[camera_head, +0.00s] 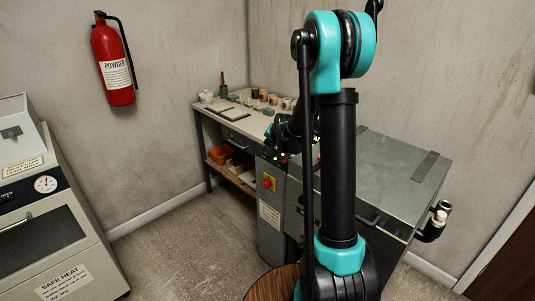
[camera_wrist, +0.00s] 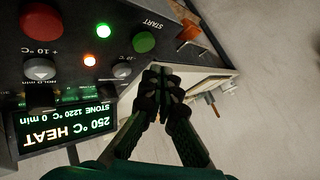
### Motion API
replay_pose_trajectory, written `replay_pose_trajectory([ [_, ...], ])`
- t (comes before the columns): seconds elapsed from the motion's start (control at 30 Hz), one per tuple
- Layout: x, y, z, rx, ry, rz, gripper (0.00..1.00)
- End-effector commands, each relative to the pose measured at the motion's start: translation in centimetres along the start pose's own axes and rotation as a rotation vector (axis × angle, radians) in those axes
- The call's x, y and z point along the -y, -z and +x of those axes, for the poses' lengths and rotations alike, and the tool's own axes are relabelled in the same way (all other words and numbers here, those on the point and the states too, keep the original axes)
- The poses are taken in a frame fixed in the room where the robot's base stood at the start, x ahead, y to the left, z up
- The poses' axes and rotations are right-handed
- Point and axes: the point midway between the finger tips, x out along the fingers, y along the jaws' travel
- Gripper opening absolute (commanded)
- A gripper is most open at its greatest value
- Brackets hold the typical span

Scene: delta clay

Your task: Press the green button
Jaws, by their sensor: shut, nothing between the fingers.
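In the wrist view, the round green button (camera_wrist: 144,42) is on the dark control panel (camera_wrist: 70,75), close to the word START. My gripper (camera_wrist: 161,82) is shut and empty, with its fingertips together below and slightly right of the green button in the picture. A gap shows between fingertips and button in the picture; I cannot tell the height above the panel. In the head view, my arm covers part of the panel, and the green button cannot be made out.
A red stop button (camera_head: 268,182) is on the cabinet front. A workbench (camera_head: 217,111) stands behind, left.

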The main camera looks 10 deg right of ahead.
Motion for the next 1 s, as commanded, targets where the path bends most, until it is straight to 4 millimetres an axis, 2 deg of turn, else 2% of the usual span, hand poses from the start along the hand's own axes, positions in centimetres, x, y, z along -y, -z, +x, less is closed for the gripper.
replay_pose_trajectory([
  [0.4, 1.8, 1.7, -2.5, 0.000, 0.000, 0.000, 0.00],
  [1.0, 1.9, 1.9, -2.6, 0.000, 0.000, 0.000, 0.00],
])
